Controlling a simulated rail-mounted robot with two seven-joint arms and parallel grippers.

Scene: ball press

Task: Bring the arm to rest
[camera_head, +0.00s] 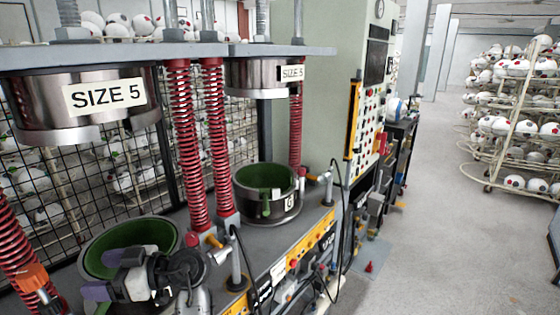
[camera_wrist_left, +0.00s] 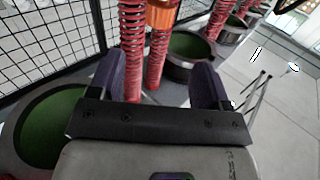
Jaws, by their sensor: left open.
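My left gripper (camera_head: 113,274) is at the lower left of the head view, at the near green-lined lower mould (camera_head: 150,232), and covers part of it. Its two purple fingers stand apart with nothing between them; they also show spread in the left wrist view (camera_wrist_left: 158,82). In that view one green-lined mould (camera_wrist_left: 40,125) lies to the left of the gripper and another (camera_wrist_left: 188,46) lies beyond the fingers. Whether the gripper touches the near mould cannot be told. My right gripper is in neither view.
Upper moulds labelled SIZE 5 (camera_head: 105,96) hang above the near and far (camera_head: 262,165) lower moulds. Red springs (camera_head: 186,150) stand between them. A control cabinet (camera_head: 372,100) stands beyond. Wire mesh (camera_head: 30,175) runs behind. The floor (camera_head: 435,240) at right is clear up to ball racks (camera_head: 505,110).

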